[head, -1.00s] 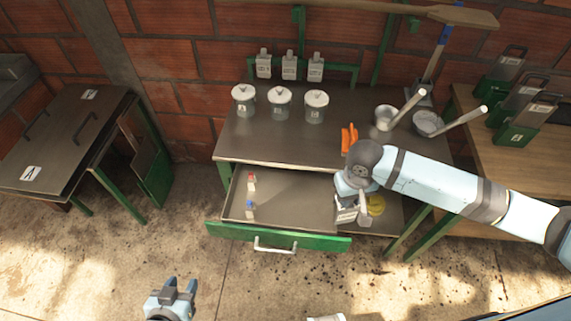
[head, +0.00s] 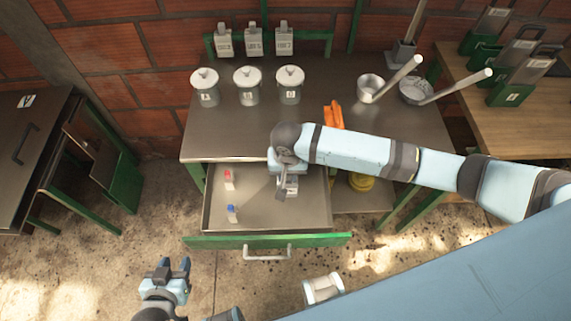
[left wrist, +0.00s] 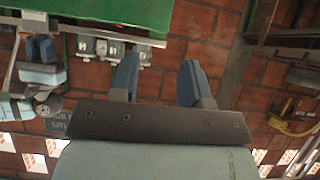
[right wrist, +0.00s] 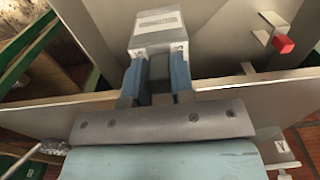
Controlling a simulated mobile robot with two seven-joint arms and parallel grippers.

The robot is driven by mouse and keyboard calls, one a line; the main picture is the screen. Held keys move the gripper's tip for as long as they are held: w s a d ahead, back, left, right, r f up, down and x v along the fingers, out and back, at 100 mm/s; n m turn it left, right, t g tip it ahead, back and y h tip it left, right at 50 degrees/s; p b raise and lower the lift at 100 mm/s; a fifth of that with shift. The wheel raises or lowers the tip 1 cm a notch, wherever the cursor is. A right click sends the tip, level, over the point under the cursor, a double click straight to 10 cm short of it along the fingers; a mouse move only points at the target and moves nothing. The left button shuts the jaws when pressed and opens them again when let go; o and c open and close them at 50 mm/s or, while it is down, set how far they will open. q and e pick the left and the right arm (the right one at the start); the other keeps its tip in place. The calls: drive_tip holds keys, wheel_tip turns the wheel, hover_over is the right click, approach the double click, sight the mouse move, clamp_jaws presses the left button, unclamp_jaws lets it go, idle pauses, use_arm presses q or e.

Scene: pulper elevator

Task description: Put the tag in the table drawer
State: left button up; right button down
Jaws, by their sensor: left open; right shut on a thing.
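The table drawer (head: 275,213) is pulled out, with a green front and a pale handle. My right gripper (head: 287,177) is over the right part of the drawer, near the tabletop's front edge. It is shut on a grey metal tag with a light label (head: 289,187). In the right wrist view the tag (right wrist: 158,30) sticks out beyond the fingers (right wrist: 157,80). I cannot tell whether the tag touches the drawer floor. My left gripper (head: 174,269) is open and empty, in front of the drawer's left side; its spread fingers show in the left wrist view (left wrist: 158,82).
A red-topped piece (head: 229,179) and a blue-topped piece (head: 232,213) stand in the drawer's left part. Lidded pots (head: 247,86), an orange object (head: 334,115) and pans (head: 371,88) stand on the tabletop. Grey tags (head: 254,40) hang on a green rack behind.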

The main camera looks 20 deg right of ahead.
drive_tip(key=w+f, duration=0.1)
drive_tip(key=w, duration=0.1)
drive_tip(key=w+d+f, duration=0.1)
drive_tip(key=w+f, duration=0.1)
drive_tip(key=shift+w+d+f, duration=0.15)
drive_tip(key=shift+w+d, duration=0.05)
drive_tip(key=shift+w, duration=0.2)
drive_tip(key=c, duration=1)
unclamp_jaws()
drive_tip(key=shift+f, duration=0.1)
